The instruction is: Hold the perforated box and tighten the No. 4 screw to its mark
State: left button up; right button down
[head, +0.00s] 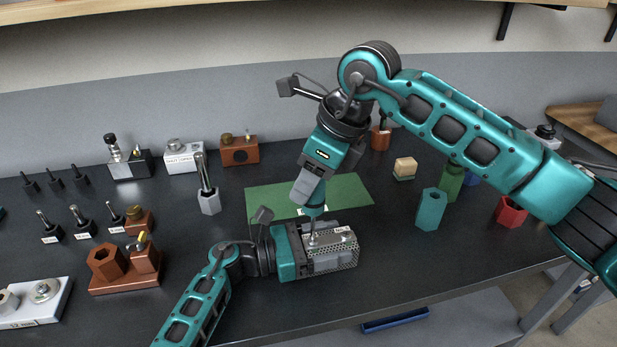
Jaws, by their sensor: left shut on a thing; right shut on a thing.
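The perforated box (343,258) is a grey metal box with holes in its side, on the dark bench at the front of the green mat. My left gripper (312,252), its arm coming in from lower left, is shut on the box's left end. My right gripper (309,192), its arm coming in from the right, is shut on a teal-handled screwdriver (315,211) and points down above the box. The driver's shaft reaches the box top near its left side. Small screws and a label show on the top. The screw under the tip and its mark are too small to make out.
A green mat (345,190) lies behind the box. A teal hexagonal block (430,209), a green one (452,182) and a red one (510,211) stand to the right. A brown holder (125,283) and another upright driver (208,192) stand left. The bench's front right is clear.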

jog(key=m+t, duration=0.1)
jog(key=m, duration=0.2)
jog(key=m+t+h, duration=0.1)
jog(key=m, duration=0.2)
jog(key=shift+w+d+f+m, duration=0.15)
jog(key=shift+m, duration=0.25)
jog(key=m+h, duration=0.1)
jog(key=m, duration=0.2)
jog(key=m+t+h, duration=0.1)
jog(key=m, duration=0.2)
jog(key=shift+w+d+h, duration=0.1)
jog(key=shift+d+h, duration=0.05)
jog(key=shift+h, duration=0.15)
jog(key=m+h, duration=0.1)
jog(key=m, duration=0.2)
jog(key=m+h, duration=0.1)
jog(key=m, duration=0.2)
jog(key=shift+d, duration=0.2)
jog(key=m+h, duration=0.1)
jog(key=m, duration=0.1)
jog(key=m+g, duration=0.1)
jog(key=m, duration=0.1)
jog(key=m+h, duration=0.1)
jog(key=m, duration=0.2)
jog(key=shift+s+d+g+h, duration=0.2)
jog(key=shift+d+g+h, duration=0.05)
jog(key=shift+g+h, duration=0.05)
jog(key=shift+f+n, duration=0.1)
jog(key=shift+n, duration=0.6)
